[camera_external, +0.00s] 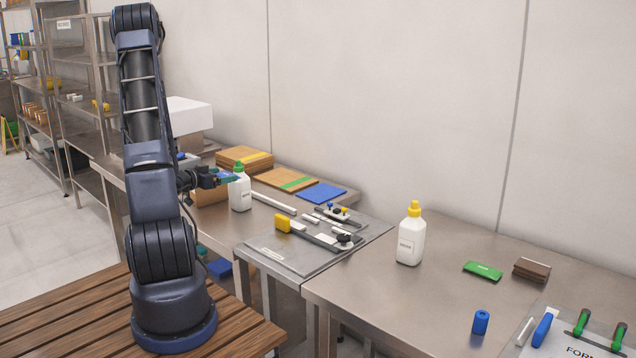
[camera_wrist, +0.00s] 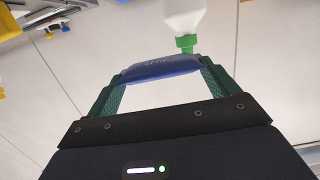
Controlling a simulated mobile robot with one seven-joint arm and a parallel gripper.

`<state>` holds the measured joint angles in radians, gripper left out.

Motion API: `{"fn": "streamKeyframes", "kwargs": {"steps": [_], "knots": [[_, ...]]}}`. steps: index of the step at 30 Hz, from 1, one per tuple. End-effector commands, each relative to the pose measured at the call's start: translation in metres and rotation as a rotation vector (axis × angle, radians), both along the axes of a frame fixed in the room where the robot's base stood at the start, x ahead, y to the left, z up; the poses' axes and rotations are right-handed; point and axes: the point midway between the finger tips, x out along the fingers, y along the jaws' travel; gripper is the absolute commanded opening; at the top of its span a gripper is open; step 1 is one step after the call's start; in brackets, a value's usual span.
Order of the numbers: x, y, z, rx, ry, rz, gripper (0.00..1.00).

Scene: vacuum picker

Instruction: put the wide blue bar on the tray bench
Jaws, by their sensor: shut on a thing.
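My gripper (camera_wrist: 162,76) has its two green fingers shut on a wide blue bar (camera_wrist: 160,68), which spans between the fingertips in the wrist view. In the external view my gripper (camera_external: 222,178) is held out to the right of my arm, above the metal bench and close to a white bottle with a green cap (camera_external: 240,192). The bar is too small there to make out clearly. A metal bench with a flat grey sheet or tray (camera_external: 290,256) bearing tools stands to the right of my arm; I cannot tell whether it is the tray bench.
Wooden boards (camera_external: 244,158) and a blue sheet (camera_external: 321,193) lie by the wall. Bare metal shows around the yellow-capped bottle.

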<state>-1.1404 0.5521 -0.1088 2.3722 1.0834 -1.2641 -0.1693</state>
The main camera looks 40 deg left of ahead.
Motion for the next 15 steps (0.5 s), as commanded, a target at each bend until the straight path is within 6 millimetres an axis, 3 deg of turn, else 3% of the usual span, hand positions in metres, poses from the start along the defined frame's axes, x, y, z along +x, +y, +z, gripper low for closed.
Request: {"fn": "streamKeyframes", "kwargs": {"steps": [15], "knots": [[0.000,0.000,-0.083,-0.003,0.001,0.000,0.60]]}}
